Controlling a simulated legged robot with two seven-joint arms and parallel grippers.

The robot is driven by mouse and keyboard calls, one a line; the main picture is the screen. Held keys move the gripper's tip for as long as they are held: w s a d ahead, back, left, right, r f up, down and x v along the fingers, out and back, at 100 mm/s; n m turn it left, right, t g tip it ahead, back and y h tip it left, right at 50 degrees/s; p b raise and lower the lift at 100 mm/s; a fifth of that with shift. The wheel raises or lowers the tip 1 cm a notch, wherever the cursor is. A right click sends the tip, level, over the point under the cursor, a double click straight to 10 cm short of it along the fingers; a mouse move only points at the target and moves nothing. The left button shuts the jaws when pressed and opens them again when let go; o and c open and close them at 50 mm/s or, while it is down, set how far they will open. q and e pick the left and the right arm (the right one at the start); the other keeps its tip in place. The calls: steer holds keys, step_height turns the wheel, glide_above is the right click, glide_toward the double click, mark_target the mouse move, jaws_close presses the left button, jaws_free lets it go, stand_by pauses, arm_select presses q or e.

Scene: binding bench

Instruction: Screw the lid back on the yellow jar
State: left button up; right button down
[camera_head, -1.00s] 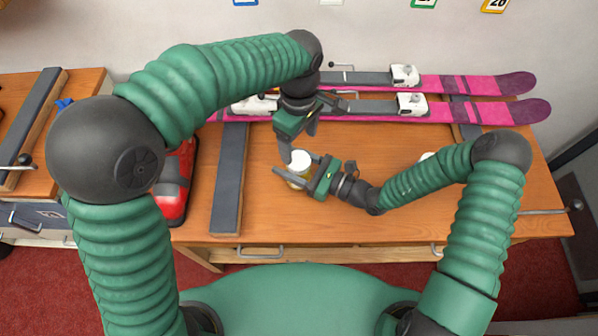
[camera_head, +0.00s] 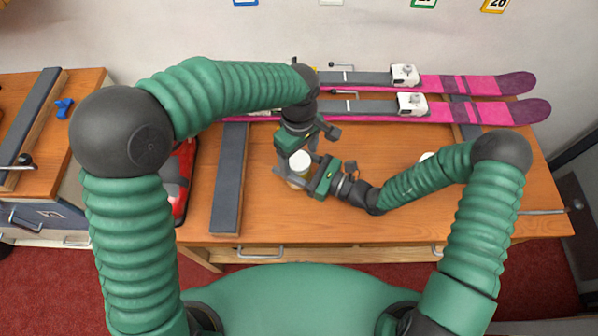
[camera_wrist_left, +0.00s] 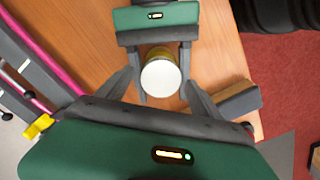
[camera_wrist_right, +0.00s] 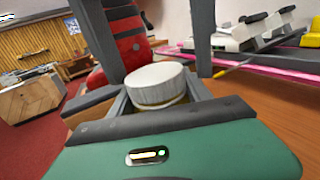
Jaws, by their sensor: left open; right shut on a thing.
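The yellow jar (camera_wrist_left: 157,52) stands upright over the bench, with the white lid (camera_head: 299,160) on its top. The lid also shows in the right wrist view (camera_wrist_right: 156,80), above a yellowish strip of the jar; I cannot tell whether it is threaded. My right gripper (camera_head: 296,175) is shut on the jar from the right, below the lid. My left gripper (camera_head: 299,154) points down from above, open, with one finger on either side of the lid (camera_wrist_left: 160,79). Gaps show between those fingers and the lid in the left wrist view.
Pink skis (camera_head: 480,112) with white bindings lie along the back of the bench (camera_head: 380,140). A dark padded bar (camera_head: 229,180) and a red bag (camera_head: 187,180) are to the left. A small white thing (camera_head: 427,156) shows behind my right forearm. The front right of the bench is clear.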

arm_select(q)
steer(key=shift+f, duration=0.35)
steer(key=c, duration=1.5)
